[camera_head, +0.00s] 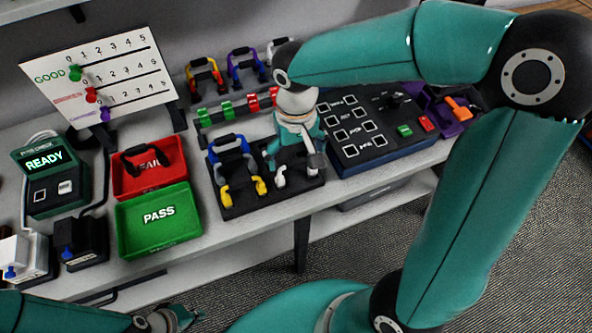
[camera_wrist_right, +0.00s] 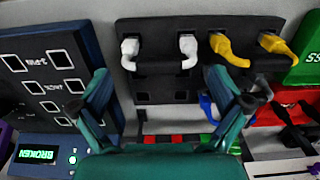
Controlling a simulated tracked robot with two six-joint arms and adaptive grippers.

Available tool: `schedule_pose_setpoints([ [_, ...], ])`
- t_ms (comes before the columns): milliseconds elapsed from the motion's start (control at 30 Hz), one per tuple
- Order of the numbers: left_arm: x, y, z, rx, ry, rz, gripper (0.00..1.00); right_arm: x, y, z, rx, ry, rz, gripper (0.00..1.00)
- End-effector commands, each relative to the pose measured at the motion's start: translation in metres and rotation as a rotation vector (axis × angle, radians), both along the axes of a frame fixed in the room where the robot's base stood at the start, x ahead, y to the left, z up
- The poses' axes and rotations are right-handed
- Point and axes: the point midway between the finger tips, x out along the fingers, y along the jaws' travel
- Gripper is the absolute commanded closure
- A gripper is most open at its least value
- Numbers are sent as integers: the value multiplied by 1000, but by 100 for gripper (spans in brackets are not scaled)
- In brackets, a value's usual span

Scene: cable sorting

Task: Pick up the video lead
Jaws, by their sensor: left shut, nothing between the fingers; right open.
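I cannot tell by markings which lead is the video lead. In the right wrist view, the white plugs (camera_wrist_right: 187,50) and yellow plugs (camera_wrist_right: 226,50) sit side by side on the rack. My right gripper (camera_head: 295,158) is open over the white-plugged lead and hides much of it; its spread fingers (camera_wrist_right: 170,98) show nothing between them. My left gripper (camera_head: 183,318) is shut and empty in front of the table.
A green PASS tray (camera_head: 190,230) and red FAIL tray (camera_head: 125,185) stand left of the rack. A checker reading READY (camera_head: 45,190) is further left. A button panel (camera_head: 365,150) is on the right. More leads (camera_head: 205,75) hang behind; a score board (camera_head: 100,75) stands back left.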

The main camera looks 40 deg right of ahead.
Motion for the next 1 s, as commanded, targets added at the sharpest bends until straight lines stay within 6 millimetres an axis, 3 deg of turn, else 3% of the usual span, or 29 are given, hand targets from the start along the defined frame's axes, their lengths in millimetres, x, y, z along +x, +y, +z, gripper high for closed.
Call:
schedule_pose_setpoints([
  [200,0,0,4,0,0,0,100,0,-1,-29,0,3,1,0],
  [500,0,0,4,0,0,0,100,0,-1,-34,0,0,2,0],
  [800,0,0,4,0,0,0,100,0,-1,-34,1,0,2,50],
  [1000,0,0,4,0,0,0,100,0,-1,-33,1,0,2,50],
])
